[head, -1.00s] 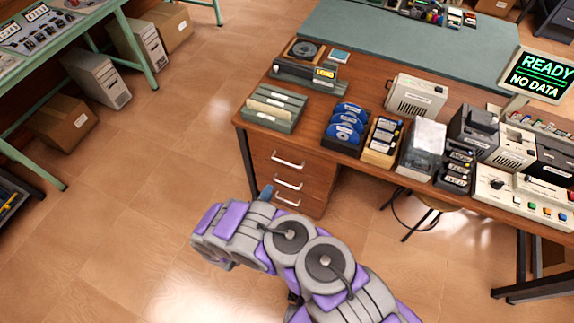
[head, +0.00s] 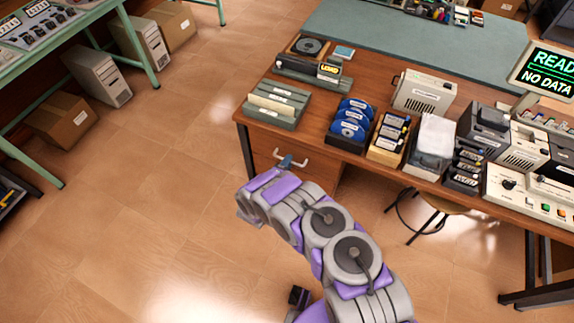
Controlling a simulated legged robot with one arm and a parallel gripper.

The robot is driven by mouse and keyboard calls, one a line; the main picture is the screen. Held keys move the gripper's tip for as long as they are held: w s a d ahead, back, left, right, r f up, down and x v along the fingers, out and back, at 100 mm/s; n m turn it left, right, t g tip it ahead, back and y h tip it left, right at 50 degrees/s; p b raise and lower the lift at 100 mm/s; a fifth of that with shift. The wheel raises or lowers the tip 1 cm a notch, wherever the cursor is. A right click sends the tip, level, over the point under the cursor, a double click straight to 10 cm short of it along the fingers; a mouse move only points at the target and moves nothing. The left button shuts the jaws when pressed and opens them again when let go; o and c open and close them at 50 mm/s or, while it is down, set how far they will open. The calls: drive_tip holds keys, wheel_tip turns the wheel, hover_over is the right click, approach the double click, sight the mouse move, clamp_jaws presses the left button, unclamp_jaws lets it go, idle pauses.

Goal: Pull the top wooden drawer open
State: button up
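The wooden desk's drawer stack faces me in the head view. The top wooden drawer (head: 262,150) looks closed, with a light metal handle (head: 303,163) on its front. My gripper (head: 286,161) is at that handle, and its small blue-grey tip overlaps the middle of the bar. I cannot tell whether the fingers are around the bar, touching it or just in front of it. The fingers are too small to tell open from shut. My grey and purple arm hides the lower drawers and their handles.
The desk top (head: 315,123) carries file trays (head: 277,105), blue discs (head: 350,122), boxes and devices. A stool (head: 440,204) stands under the desk on the right. A green bench (head: 130,35) is at the left. The floor (head: 170,200) left of the drawers is clear.

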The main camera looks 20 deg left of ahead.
drive_tip(key=shift+w, duration=0.2)
clamp_jaws()
idle(0.3)
drive_tip(key=shift+s, duration=0.1)
